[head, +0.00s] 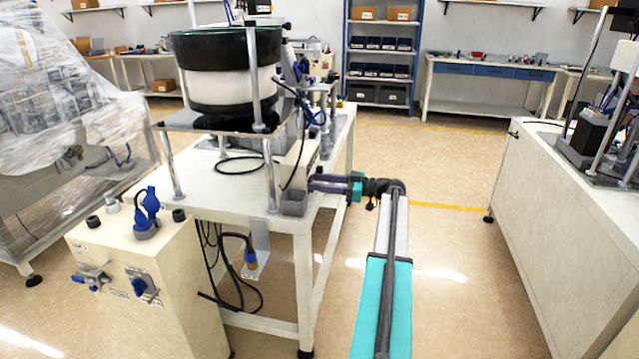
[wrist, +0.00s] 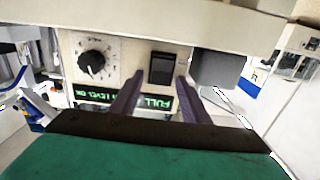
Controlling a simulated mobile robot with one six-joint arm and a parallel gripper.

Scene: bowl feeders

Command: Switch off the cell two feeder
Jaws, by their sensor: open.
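The bowl feeder (head: 225,75) with a black and white bowl stands on a white table on the left in the head view. In the wrist view, a pale control panel (wrist: 135,55) carries a black dial (wrist: 96,58), a black rocker switch (wrist: 163,68) and a lit green text display (wrist: 95,94), its text upside down. The rocker's position cannot be told. My gripper (wrist: 160,78) is open and empty, its purple fingers pointing at the panel on either side of the rocker's lower part. Contact cannot be told. In the head view my gripper (head: 316,183) is beside the table's right edge.
A white cabinet (head: 150,270) with blue connectors stands at the front left. A plastic-wrapped machine (head: 65,100) is behind it. Another white machine bench (head: 560,200) stands on the right. The floor (head: 450,160) between is clear.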

